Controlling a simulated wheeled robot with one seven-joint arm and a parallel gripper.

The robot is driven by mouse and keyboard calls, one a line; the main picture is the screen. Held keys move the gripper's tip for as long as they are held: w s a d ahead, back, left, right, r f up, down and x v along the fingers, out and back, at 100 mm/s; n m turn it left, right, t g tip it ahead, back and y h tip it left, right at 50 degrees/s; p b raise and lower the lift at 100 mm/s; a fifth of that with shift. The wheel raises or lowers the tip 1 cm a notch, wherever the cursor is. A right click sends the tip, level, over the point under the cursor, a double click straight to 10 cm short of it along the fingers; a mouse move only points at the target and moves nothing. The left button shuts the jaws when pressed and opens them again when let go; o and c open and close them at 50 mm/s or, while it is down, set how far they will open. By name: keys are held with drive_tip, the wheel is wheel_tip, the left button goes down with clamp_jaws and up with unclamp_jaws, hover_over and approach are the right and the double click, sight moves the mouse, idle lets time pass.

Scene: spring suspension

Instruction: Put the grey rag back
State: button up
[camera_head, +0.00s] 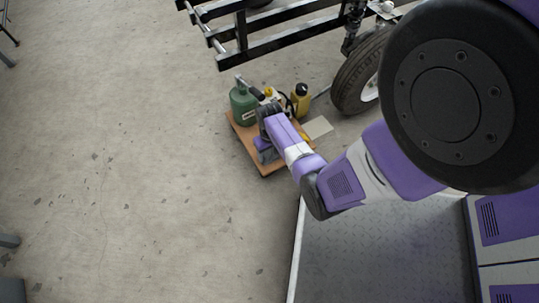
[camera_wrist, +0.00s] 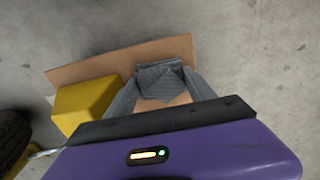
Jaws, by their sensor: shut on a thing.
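The grey rag (camera_wrist: 158,80) is a folded, quilted-looking cloth in the wrist view. It lies between the two grey fingers of my gripper (camera_wrist: 161,88), which is shut on it. Brown board shows behind and below the rag; I cannot tell whether the rag touches it. In the head view my gripper (camera_head: 267,150) is over the brown wooden board (camera_head: 271,170) on the floor, and my arm hides part of the board. The rag cannot be made out clearly there. The board also shows in the wrist view (camera_wrist: 105,64).
A green canister (camera_head: 243,105) and a yellow bottle (camera_head: 301,100) stand at the board's far side. A yellow block (camera_wrist: 84,102) is left of my fingers. A tyre (camera_head: 358,78) and black metal frame (camera_head: 270,43) are beyond.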

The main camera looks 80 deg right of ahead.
drive_tip(key=shift+f, duration=0.2)
drive_tip(key=o, duration=1.3)
